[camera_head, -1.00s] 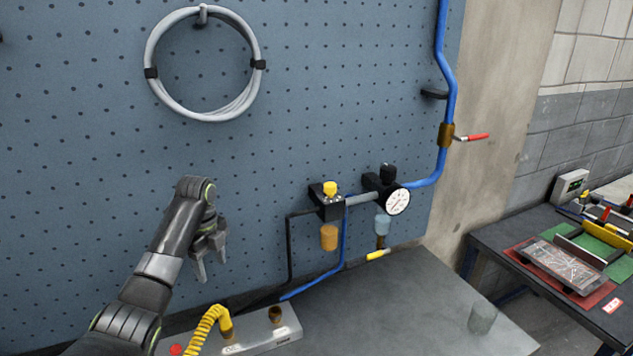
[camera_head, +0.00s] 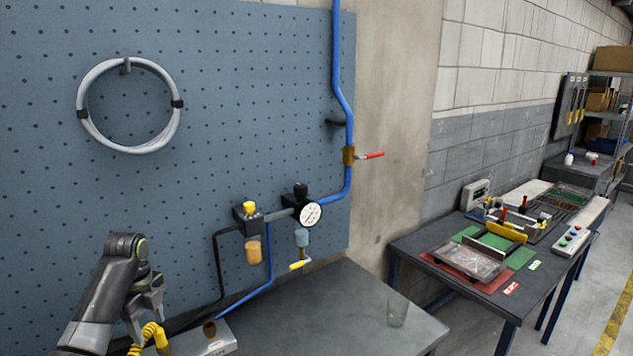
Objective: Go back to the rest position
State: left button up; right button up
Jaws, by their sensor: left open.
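My left gripper (camera_head: 145,312) hangs at the lower left with its fingers pointing down, open and with nothing visible between them. It is in front of the blue pegboard (camera_head: 250,110), above the yellow coiled hose (camera_head: 150,336) and the grey metal block (camera_head: 212,343). Whether it touches the hose cannot be told from this view. My left arm (camera_head: 105,290) comes in from the bottom left, bent at the wrist. My right gripper is not in the picture.
An air regulator with a round gauge (camera_head: 310,214) and a blue pipe (camera_head: 343,90) is on the wall. A clear cup (camera_head: 397,311) stands on the grey bench (camera_head: 350,315). A second table (camera_head: 420,247) holds trays and tools. Shelves (camera_head: 605,110) stand at far right.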

pick_arm(q)
jog(key=s+d+f+n+t, duration=0.1)
jog(key=s+d+f+n, duration=0.1)
jog(key=s+f+n, duration=0.5)
jog(key=s+d+f+n, duration=0.2)
jog(key=s+f, duration=0.9)
jog(key=s+d+r+n+t+y, duration=0.1)
jog(key=s+r+n, duration=0.1)
jog(key=s+n, duration=0.65)
jog(key=s+d+r+n+t+y, duration=0.15)
jog(key=s+n, duration=0.25)
jog(key=s, duration=0.9)
notch_tip(320, 180, down, 33)
jog(key=a+g+h+b, duration=0.1)
jog(key=a+b, duration=0.1)
jog(key=b, duration=0.6)
jog(key=s+f+b, duration=0.3)
jog(key=s+f, duration=0.4)
jog(key=f, duration=0.3)
jog(key=s+d+f+g+b, duration=0.1)
jog(key=s+f+b, duration=0.2)
jog(key=s+f, duration=0.5)
notch_tip(320, 180, down, 4)
jog(key=shift+d+r+h, duration=0.2)
jog(key=shift+h, duration=0.15)
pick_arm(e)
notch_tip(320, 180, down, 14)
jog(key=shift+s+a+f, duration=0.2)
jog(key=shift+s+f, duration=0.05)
